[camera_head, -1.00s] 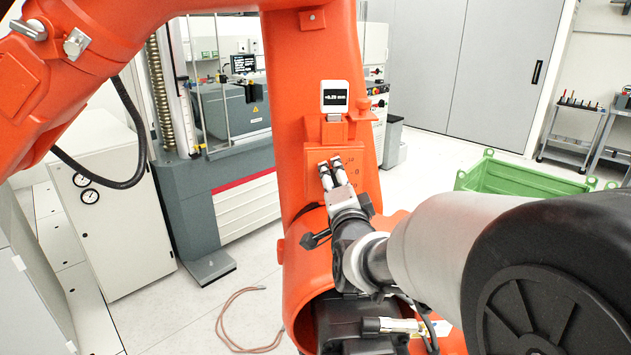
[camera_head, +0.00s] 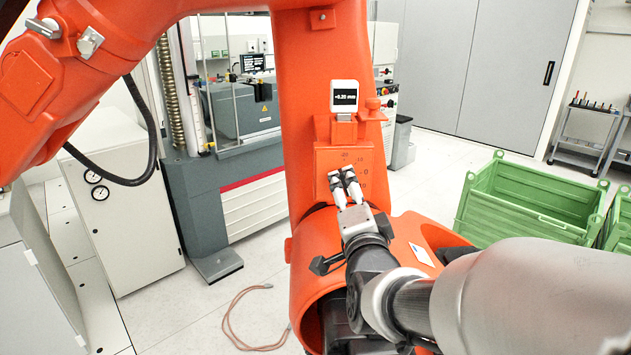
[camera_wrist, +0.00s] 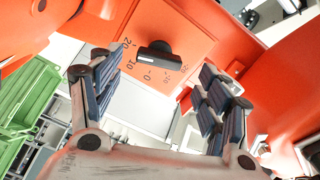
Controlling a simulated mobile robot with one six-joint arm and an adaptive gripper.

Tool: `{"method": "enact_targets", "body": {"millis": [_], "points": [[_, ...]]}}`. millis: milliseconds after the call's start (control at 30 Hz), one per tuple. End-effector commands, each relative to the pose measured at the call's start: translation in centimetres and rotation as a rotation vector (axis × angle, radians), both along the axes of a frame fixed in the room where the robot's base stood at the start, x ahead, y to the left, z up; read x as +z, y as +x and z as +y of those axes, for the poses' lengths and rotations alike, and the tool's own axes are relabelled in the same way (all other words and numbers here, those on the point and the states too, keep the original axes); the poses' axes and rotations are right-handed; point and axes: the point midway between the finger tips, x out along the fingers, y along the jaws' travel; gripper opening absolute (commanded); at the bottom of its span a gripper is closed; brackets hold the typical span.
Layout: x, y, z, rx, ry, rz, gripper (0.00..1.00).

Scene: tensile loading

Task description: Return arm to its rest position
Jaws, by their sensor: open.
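My gripper (camera_head: 345,188) is in front of the lower column of the large orange robot (camera_head: 318,110) in the head view. In the wrist view my gripper (camera_wrist: 158,95) has its two fingers wide apart, with nothing held between them. Beyond the fingers a black knob or pointer (camera_wrist: 158,56) sits on an orange face with scale marks. A small white gauge (camera_head: 344,96) with a dark display is mounted on the orange column above my gripper.
Green crates (camera_head: 532,200) stand at the right. A grey testing machine (camera_head: 215,190) and a white cabinet (camera_head: 125,220) stand at the left. A reddish cable (camera_head: 235,320) lies on the floor. A tool cart (camera_head: 585,130) stands at the far right.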

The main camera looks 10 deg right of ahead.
Motion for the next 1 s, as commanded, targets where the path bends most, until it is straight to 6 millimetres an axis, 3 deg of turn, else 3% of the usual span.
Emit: {"method": "enact_targets", "body": {"millis": [133,467,667,867,1000], "points": [[0.0,-1.2,0.1,0.0,0.0,0.0,0.7],[0.0,-1.4,0.1,0.0,-0.002,0.002,0.7],[-1.2,-2.9,0.5,0.039,-0.115,0.126,0.7],[-4.8,-8.8,1.3,0.183,-0.415,0.429,0.7],[-7.7,-14.9,1.2,0.331,-0.635,0.644,0.7]]}}
